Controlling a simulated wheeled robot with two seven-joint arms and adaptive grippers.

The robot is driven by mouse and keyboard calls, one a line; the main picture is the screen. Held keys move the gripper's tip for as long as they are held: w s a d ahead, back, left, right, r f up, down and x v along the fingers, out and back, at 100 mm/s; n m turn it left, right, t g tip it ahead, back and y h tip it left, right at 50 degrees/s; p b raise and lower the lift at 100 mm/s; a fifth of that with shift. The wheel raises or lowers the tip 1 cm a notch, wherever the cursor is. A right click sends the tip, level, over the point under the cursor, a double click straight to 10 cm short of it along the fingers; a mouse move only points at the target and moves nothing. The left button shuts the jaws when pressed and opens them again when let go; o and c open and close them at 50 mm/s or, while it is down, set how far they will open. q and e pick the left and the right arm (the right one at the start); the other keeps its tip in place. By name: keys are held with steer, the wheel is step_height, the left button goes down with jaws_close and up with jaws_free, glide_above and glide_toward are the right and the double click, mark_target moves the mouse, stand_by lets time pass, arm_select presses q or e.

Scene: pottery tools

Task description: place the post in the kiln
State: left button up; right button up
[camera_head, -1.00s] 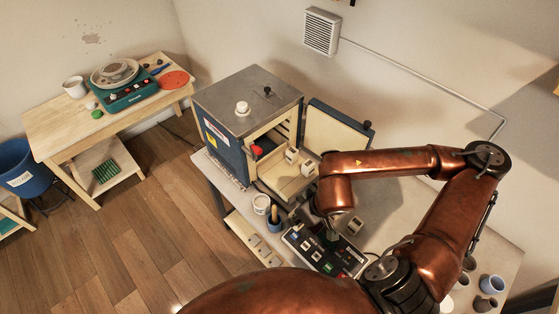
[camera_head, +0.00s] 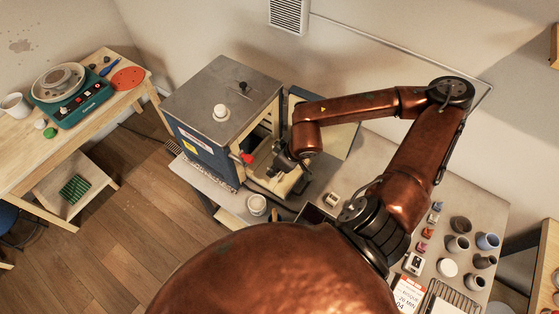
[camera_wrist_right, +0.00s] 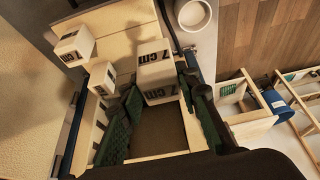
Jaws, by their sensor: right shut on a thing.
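The kiln (camera_head: 213,125), a blue-sided box with a grey metal top, stands on the table with its door (camera_head: 332,135) swung open to the right. My right gripper (camera_head: 283,160) is at the kiln's open front. In the right wrist view its green-padded fingers (camera_wrist_right: 158,92) are shut on a white post (camera_wrist_right: 156,72) marked 7 cm. Two other white posts, one farther left (camera_wrist_right: 74,44) and one nearer (camera_wrist_right: 103,76), are beside it over the cream kiln surface (camera_wrist_right: 112,20). Whether the held post touches that surface cannot be told. My left gripper is out of view.
A white cup (camera_head: 257,205) stands in front of the kiln. Another small white block (camera_head: 332,199) lies on the grey table (camera_head: 385,165). Several small pots (camera_head: 460,243) stand at the right. My arm covers much of the table.

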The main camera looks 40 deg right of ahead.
steer(key=w+d+f, duration=0.1)
steer(key=d+f, duration=0.1)
steer(key=w+d+f+p, duration=0.1)
steer(key=w+d+f, duration=0.1)
steer(key=f, duration=0.1)
steer(key=w+d+f+p, duration=0.1)
steer(key=w+f, duration=0.1)
steer(key=shift+w+d+f, duration=0.2)
steer(key=shift+w+d, duration=0.05)
steer(key=shift+d, duration=0.15)
steer(key=shift+p+x, duration=1)
steer(key=shift+x, duration=0.2)
steer(key=shift+s+d+f, duration=0.1)
steer(key=shift+s+f, duration=0.05)
steer(key=shift+f, duration=0.25)
steer(key=shift+s+f, duration=0.1)
steer(key=shift+s, duration=0.15)
steer(key=shift+w+f, duration=0.1)
steer(key=shift+w, duration=0.05)
steer(key=o, duration=0.9)
steer(key=shift+f, duration=0.1)
steer(key=shift+c, duration=0.2)
steer(key=shift+o, duration=2.1)
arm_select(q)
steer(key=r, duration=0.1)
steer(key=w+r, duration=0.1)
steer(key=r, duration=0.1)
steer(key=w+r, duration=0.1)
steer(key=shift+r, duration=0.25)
